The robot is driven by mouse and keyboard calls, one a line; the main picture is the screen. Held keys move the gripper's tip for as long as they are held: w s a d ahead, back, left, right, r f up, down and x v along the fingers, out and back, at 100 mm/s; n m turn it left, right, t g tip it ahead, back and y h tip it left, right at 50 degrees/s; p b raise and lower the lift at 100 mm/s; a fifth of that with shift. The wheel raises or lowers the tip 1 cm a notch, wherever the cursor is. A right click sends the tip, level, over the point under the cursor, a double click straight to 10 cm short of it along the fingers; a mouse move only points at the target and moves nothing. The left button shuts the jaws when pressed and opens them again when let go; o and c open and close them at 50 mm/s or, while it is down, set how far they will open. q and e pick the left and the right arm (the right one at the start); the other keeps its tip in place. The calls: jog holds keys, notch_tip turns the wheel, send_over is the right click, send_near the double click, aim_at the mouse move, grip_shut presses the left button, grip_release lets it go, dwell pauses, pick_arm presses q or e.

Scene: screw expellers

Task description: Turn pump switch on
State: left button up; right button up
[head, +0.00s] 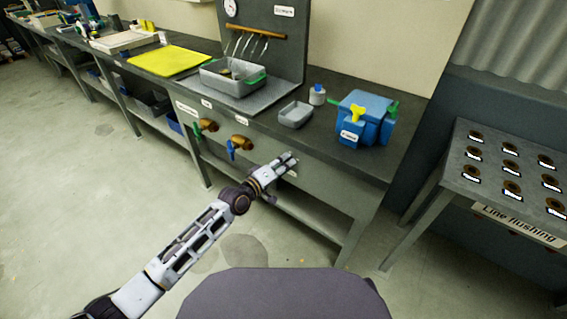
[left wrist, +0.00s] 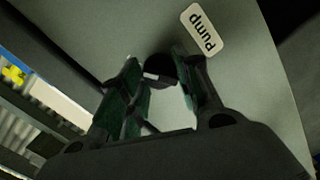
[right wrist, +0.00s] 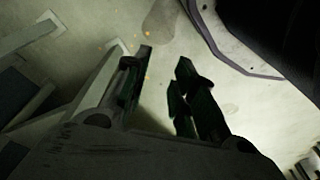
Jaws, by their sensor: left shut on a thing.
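The pump switch (left wrist: 160,68) is a dark round knob on a grey panel in the left wrist view, beside a white label reading "Pump" (left wrist: 203,29). My left gripper (left wrist: 162,75) is shut on the knob, with a finger on each side. In the head view my left gripper (head: 290,162) is at the bench's front panel, and I cannot make out the knob there. Whether the switch is on or off I cannot tell. My right gripper (right wrist: 166,57) is open and empty above the floor in the right wrist view.
The bench front has two brass valves, one with a green handle (head: 207,126) and one with a blue handle (head: 239,145). A blue pump unit (head: 371,122), a small grey tray (head: 295,114) and a larger grey bin (head: 226,84) stand on top. A line flushing table (head: 480,150) stands right.

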jog(key=shift+d+f, duration=0.15)
jog(key=shift+f, duration=0.4)
pick_arm(q)
jog(key=o, duration=1)
jog(key=shift+o, duration=0.2)
jog(key=shift+s, duration=0.1)
jog(key=v, duration=1.2)
jog(key=shift+m, duration=0.4)
